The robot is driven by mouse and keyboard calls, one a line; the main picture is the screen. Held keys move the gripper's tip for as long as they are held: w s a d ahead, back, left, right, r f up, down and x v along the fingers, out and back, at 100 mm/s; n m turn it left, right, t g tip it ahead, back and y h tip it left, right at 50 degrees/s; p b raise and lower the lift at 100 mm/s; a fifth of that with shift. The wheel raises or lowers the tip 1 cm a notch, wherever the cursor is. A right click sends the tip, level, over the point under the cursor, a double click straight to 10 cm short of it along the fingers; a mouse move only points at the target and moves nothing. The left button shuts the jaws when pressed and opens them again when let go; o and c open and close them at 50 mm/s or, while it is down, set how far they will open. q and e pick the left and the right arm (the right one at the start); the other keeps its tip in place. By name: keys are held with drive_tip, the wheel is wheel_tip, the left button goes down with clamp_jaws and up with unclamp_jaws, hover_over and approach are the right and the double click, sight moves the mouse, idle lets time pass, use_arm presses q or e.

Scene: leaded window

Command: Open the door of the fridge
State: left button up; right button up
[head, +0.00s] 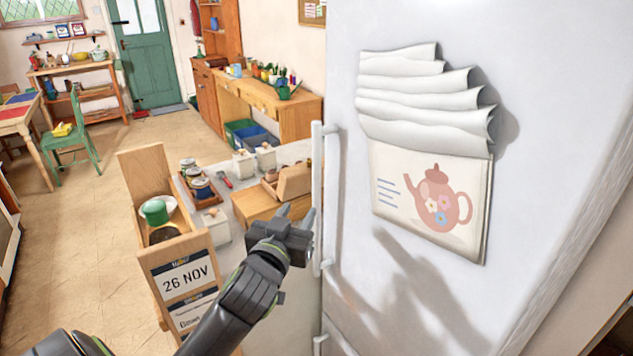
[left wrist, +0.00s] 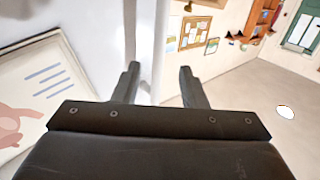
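The white fridge (head: 400,290) stands at the right of the head view, its door shut. Its upright white door handle (head: 317,170) runs along the door's left edge. My left gripper (head: 296,213) is at the lower part of this handle, fingers apart and empty. In the left wrist view, the open left gripper (left wrist: 160,82) has a white upright bar, seemingly the handle (left wrist: 161,40), between its fingers in the picture; no finger is seen closed on it. I cannot tell whether they touch. My right gripper is in neither view.
A paper with a teapot picture (head: 430,200) hangs on the fridge door. A lower handle (head: 320,343) is below. Left of the fridge are a counter with jars and boxes and a wooden stand with a date sign (head: 187,277).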

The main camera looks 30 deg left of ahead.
sight(315, 184)
use_arm(q)
drive_tip(key=p+x, duration=0.3)
drive_tip(key=x, duration=1)
clamp_jaws()
